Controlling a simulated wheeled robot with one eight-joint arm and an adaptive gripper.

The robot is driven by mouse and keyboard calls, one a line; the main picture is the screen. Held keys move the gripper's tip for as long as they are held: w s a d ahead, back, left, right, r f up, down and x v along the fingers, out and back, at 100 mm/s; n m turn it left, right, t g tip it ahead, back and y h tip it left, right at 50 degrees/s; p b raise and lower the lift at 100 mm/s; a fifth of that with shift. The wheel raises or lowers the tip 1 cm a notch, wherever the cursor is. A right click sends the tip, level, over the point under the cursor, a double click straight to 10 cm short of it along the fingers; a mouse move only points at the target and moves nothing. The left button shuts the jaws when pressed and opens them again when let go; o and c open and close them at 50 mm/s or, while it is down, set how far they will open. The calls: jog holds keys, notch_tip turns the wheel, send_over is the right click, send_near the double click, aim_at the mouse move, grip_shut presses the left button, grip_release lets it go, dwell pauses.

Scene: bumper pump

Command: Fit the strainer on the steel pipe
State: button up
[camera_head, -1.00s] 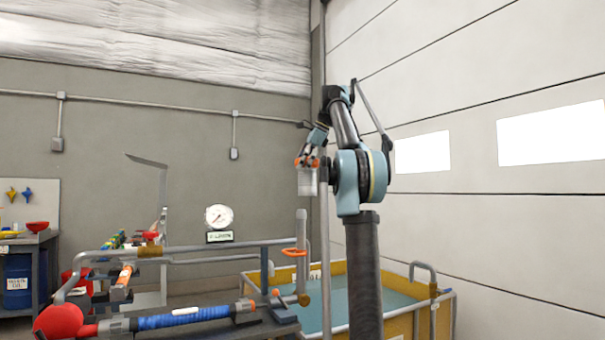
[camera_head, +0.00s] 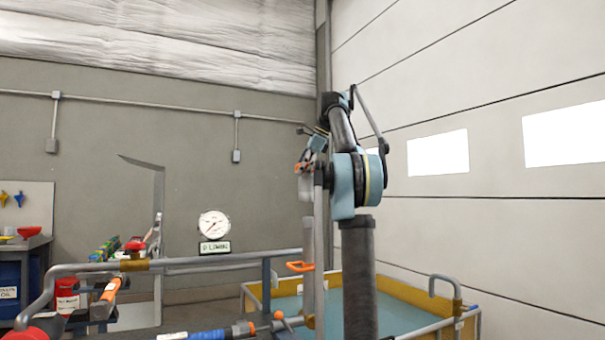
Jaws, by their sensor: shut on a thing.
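My gripper (camera_head: 302,168), with orange fingertips, hangs from my raised arm right of centre. It is shut on a light grey cylinder (camera_head: 305,188), which looks like the strainer and points downward. A tall grey post partly covers the cylinder's right side. Below it stands an upright grey pipe (camera_head: 308,240), which looks like the steel pipe, with an orange handle (camera_head: 300,266) beside it. The cylinder appears above the pipe's top in the picture; the depth between them cannot be told.
The tall grey post (camera_head: 319,240) rises close to the pipe and cylinder. A yellow-walled tank (camera_head: 390,296) of water lies behind. A horizontal pipe run (camera_head: 200,260) and a pressure gauge (camera_head: 213,224) are at left. A bench (camera_head: 30,242) stands far left.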

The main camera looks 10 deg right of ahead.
aim_at(303, 190)
jog(key=shift+d+f, duration=0.2)
jog(key=shift+f, duration=2.4)
jog(key=shift+s+r, duration=0.1)
jog(key=shift+a+f, duration=0.1)
jog(key=shift+f, duration=1.5)
dwell(0.4)
jog(key=shift+c, duration=0.6)
jog(key=o, duration=1.2)
